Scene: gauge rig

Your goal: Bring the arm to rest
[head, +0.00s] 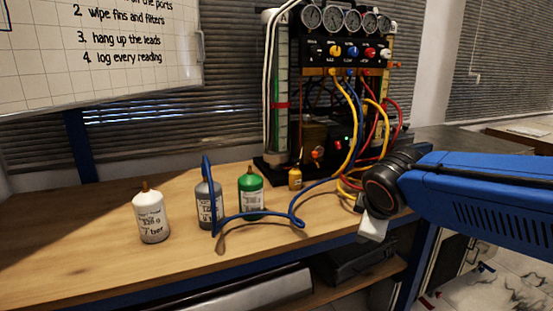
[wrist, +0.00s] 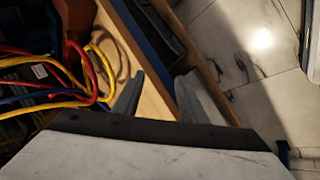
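My arm reaches in from the right in the head view, its blue link ending in a dark wrist joint at the bench's front right. My gripper (head: 372,228) hangs below that joint, near the front edge of the wooden bench (head: 100,262); the joint hides most of it. In the wrist view my gripper (wrist: 162,88) shows two grey fingers well apart. Nothing is held between them; the bench edge shows beyond.
The gauge rig (head: 345,50) stands behind, with yellow, red and blue hoses (head: 352,130) close to my wrist. White (head: 151,220), grey (head: 209,208) and green (head: 251,190) bottles stand left, a blue lead (head: 262,216) beside them. Tiled floor (wrist: 245,60) lies beyond the bench edge.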

